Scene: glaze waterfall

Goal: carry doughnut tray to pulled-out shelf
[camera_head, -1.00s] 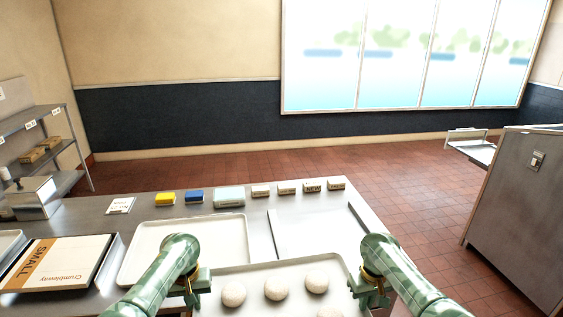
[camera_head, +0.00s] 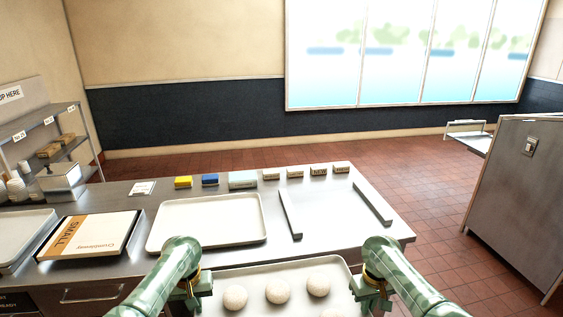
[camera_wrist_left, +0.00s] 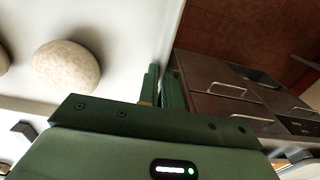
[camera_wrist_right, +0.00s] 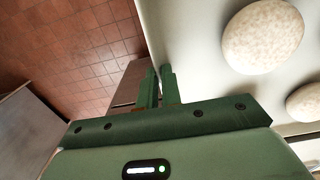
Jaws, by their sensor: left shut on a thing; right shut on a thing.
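The doughnut tray (camera_head: 262,274) is a pale tray with several speckled round doughnuts (camera_head: 278,290), at the bottom middle of the head view. My left gripper (camera_head: 196,290) is shut on its left edge, and my right gripper (camera_head: 364,288) is shut on its right edge. The left wrist view shows the fingers (camera_wrist_left: 160,88) pinching the tray rim beside a doughnut (camera_wrist_left: 66,68). The right wrist view shows the same at the other rim (camera_wrist_right: 158,88). The pulled-out shelf (camera_head: 474,142) juts from the left side of a grey metal cabinet (camera_head: 520,190) at the right.
A steel counter (camera_head: 340,232) lies just ahead, holding an empty tray (camera_head: 206,222), a box marked SMALL (camera_head: 92,234), two rails (camera_head: 290,214) and small blocks. Open red tiled floor (camera_head: 428,206) lies between counter and cabinet. A rack (camera_head: 52,140) stands at the left.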

